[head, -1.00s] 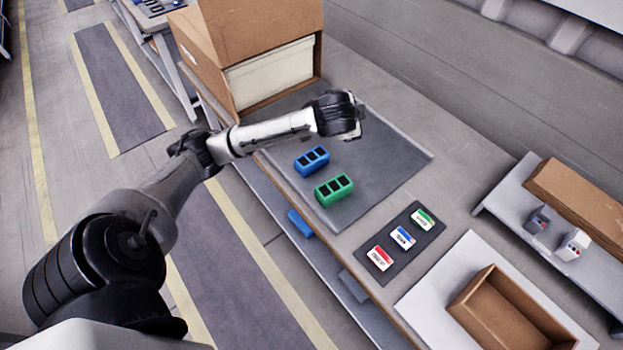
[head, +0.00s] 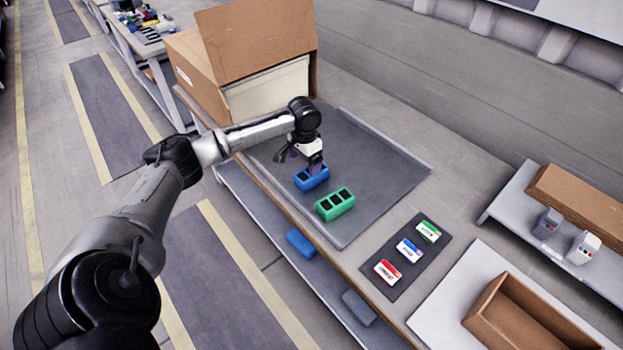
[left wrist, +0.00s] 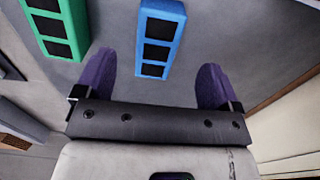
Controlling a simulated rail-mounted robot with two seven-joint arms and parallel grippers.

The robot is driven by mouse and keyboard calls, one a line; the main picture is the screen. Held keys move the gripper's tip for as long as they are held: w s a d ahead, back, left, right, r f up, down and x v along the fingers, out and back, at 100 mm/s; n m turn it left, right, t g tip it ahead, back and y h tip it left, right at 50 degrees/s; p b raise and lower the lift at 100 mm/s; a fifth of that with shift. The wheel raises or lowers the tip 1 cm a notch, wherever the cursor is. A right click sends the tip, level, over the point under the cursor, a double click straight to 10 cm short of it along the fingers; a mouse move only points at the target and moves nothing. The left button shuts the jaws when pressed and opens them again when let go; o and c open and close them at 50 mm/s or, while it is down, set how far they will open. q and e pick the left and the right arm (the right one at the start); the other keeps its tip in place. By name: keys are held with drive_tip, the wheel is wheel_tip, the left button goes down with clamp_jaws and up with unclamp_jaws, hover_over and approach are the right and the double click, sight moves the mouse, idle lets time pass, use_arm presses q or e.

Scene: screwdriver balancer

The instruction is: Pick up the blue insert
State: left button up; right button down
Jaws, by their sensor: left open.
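The blue insert (head: 311,179) is a small block with dark square openings, lying on the dark grey mat (head: 375,200) on the workbench. My left gripper (head: 313,168) is right above it in the head view and hides part of it. In the left wrist view, the blue insert (left wrist: 158,40) lies ahead, between the lines of the two purple fingers. My left gripper (left wrist: 155,80) is open and empty, with its fingers apart on either side. Whether the fingers reach down beside the insert is unclear. My right gripper is in no view.
A green insert (head: 335,204) lies close beside the blue one; it also shows in the left wrist view (left wrist: 52,28). A large cardboard box (head: 245,65) stands behind the arm. A label board (head: 407,256) and an open carton (head: 520,312) lie to the right.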

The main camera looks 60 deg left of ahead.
sight(307, 174)
use_arm(q)
wheel_tip(307, 174, down, 4)
drive_tip(key=shift+f+b, duration=0.1)
drive_tip(key=shift+b, duration=0.3)
drive_tip(key=shift+w+f+b, duration=0.2)
drive_tip(key=shift+f+b, duration=0.45)
drive_tip(key=shift+f, duration=0.65)
drive_tip(key=shift+w+f+b, duration=0.15)
drive_tip(key=shift+f+b, duration=0.45)
drive_tip(key=shift+f, duration=0.65)
drive_tip(key=shift+c, duration=0.4)
drive_tip(key=c, duration=0.9)
